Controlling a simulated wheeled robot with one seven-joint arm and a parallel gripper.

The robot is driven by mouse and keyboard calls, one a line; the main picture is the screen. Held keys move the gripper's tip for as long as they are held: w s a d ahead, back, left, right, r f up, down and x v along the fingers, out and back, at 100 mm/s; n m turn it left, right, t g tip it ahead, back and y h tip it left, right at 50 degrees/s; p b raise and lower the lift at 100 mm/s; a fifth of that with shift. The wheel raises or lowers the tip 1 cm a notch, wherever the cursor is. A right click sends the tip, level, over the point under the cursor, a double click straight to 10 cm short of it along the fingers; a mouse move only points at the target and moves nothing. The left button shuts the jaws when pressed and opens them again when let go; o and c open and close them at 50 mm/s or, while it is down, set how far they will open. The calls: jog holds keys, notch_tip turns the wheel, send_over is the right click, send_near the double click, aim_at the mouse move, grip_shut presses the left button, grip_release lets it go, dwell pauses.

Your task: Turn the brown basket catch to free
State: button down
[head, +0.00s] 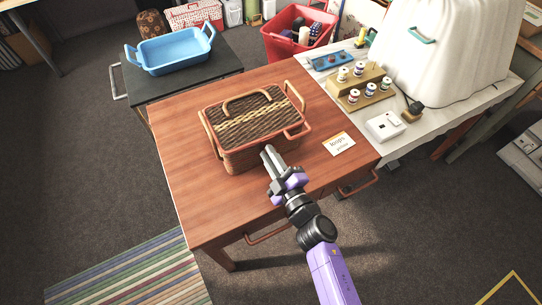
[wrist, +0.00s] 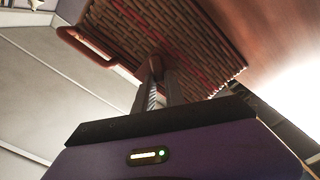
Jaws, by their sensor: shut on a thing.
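The brown wicker basket (head: 243,156) stands on the wooden table with its lid closed and a handle arched over the top. In the wrist view its woven side (wrist: 190,45) fills the upper middle. My gripper (head: 267,152) is at the basket's front side, and its fingers also show in the wrist view (wrist: 157,66). The fingers are shut on a small dark piece at the basket's front, which looks like the catch (wrist: 154,55). The fingers hide most of it, and I cannot tell which way it is turned.
The reddish wooden table (head: 180,150) has bare room left of the basket. A "loops" card (head: 339,144) lies to the right. A white table (head: 405,140) holds thread spools on a wooden stand (head: 375,78). A blue tray (head: 175,52) sits on a dark side table.

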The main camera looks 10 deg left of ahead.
jog(key=shift+s+a+f+n+b, duration=0.15)
jog(key=shift+n+b, duration=0.3)
jog(key=shift+n, duration=0.75)
jog(key=shift+w+f+n+b, duration=0.15)
jog(key=shift+n+b, duration=0.25)
jog(key=shift+n, duration=0.8)
jog(key=shift+s+a+f+n+b, duration=0.15)
jog(key=shift+n+b, duration=0.3)
jog(key=shift+n, duration=0.75)
jog(key=shift+d+f, duration=0.1)
jog(key=c, duration=1.4)
grip_release()
jog(key=p+v, duration=0.1)
jog(key=v, duration=0.6)
jog(key=shift+s+d, duration=0.3)
